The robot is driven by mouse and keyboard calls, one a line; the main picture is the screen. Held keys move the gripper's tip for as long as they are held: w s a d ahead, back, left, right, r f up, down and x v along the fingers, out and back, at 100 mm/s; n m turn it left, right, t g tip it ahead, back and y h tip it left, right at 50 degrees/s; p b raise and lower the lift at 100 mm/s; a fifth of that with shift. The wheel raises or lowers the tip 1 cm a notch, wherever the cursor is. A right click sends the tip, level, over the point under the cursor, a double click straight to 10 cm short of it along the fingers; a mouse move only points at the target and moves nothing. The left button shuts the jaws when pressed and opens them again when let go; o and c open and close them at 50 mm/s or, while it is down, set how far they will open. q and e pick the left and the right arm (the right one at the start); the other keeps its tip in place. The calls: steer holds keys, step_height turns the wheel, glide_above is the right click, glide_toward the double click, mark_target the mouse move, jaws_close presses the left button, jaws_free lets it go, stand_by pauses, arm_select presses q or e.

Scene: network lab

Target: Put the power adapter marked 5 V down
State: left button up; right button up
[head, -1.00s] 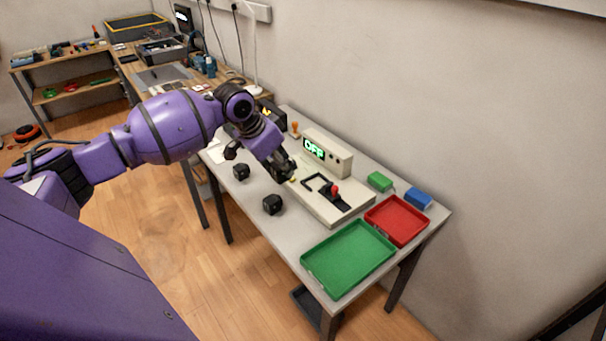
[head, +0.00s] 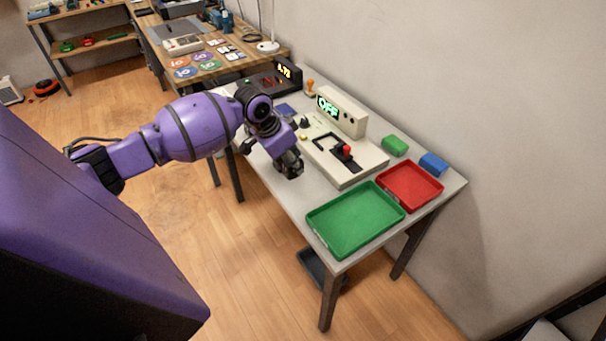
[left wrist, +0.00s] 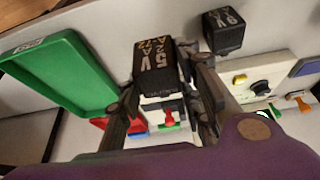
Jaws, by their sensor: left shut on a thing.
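The black power adapter marked 5 V (left wrist: 155,68), with 2 A printed below, is between the fingers of my left gripper (left wrist: 168,108) in the left wrist view. In the head view my left gripper (head: 289,168) is shut on it over the grey table, left of the white console and behind the green tray; the adapter is mostly hidden there. I cannot tell whether its underside touches the tabletop. A second black adapter, marked 9 V (left wrist: 225,30), stands apart on the table. My right gripper is not in view.
The white console (head: 347,170) has a red-knobbed lever and a box reading OFF (head: 341,111). A green tray (head: 355,246) and a red tray (head: 409,207) lie at the front, with green (head: 395,146) and blue (head: 433,163) blocks beyond.

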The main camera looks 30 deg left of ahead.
mark_target(287, 165)
arm_select(q)
steer(key=f, duration=0.1)
steer(key=w+d, duration=0.1)
steer(key=f, duration=0.1)
steer(key=shift+w+d+f, duration=0.3)
steer(key=shift+w+f, duration=0.05)
steer(key=shift+w+d+f, duration=0.15)
steer(key=shift+f, duration=1.6)
steer(key=o, duration=1.3)
steer(key=shift+f, duration=0.2)
steer(key=shift+c, duration=0.2)
steer(key=v, duration=1.2)
steer(key=shift+r+p, duration=0.15)
steer(key=shift+p, duration=0.25)
